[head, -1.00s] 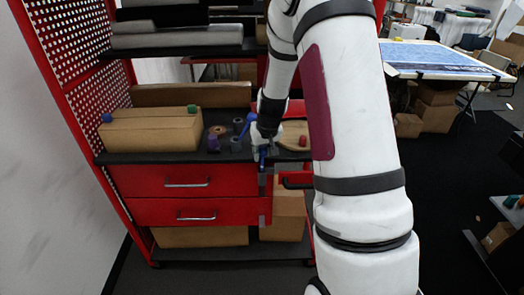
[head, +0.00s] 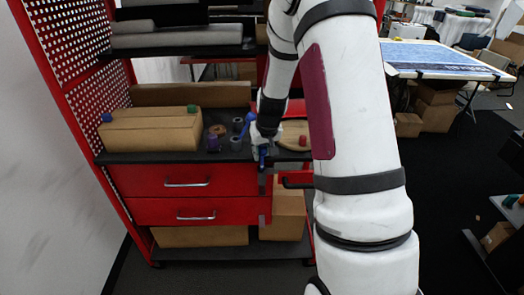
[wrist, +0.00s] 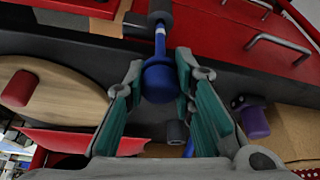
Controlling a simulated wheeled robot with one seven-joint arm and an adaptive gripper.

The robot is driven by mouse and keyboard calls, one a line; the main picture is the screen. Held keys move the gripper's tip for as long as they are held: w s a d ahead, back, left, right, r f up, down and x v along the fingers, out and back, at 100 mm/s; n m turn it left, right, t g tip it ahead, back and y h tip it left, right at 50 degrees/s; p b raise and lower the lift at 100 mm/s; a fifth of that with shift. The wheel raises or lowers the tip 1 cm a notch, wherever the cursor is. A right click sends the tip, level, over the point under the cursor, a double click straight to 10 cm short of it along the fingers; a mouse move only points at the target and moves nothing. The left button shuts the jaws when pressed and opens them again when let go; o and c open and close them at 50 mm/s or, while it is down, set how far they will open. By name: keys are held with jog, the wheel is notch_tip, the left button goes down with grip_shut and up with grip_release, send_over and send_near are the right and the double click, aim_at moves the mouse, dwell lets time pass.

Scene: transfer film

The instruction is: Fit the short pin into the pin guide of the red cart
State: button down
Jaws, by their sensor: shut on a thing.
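My gripper (wrist: 160,88) is shut on a blue pin (wrist: 160,82), with its round head between the two green-padded fingers. The pin's shaft points toward the red cart front and meets a dark grey cylinder (wrist: 160,18), seemingly the pin guide, in the wrist view. I cannot tell whether the tip is inside it. In the head view the pin (head: 263,155) hangs below my gripper (head: 263,143) at the front edge of the red cart (head: 150,181). A grey fitting (head: 264,180) shows just beneath it.
A cardboard box (head: 152,132) is farther left. A round wooden board (head: 292,132) with a red cylinder (head: 302,141) lies right. Drawer handles (head: 187,183) project in front.

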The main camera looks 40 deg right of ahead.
jog(key=shift+f+b, duration=0.6)
jog(key=shift+f, duration=0.7)
jog(key=c, duration=1.3)
grip_release()
jog(key=v, duration=1.2)
jog(key=shift+r, duration=0.1)
jog(key=shift+w, duration=0.1)
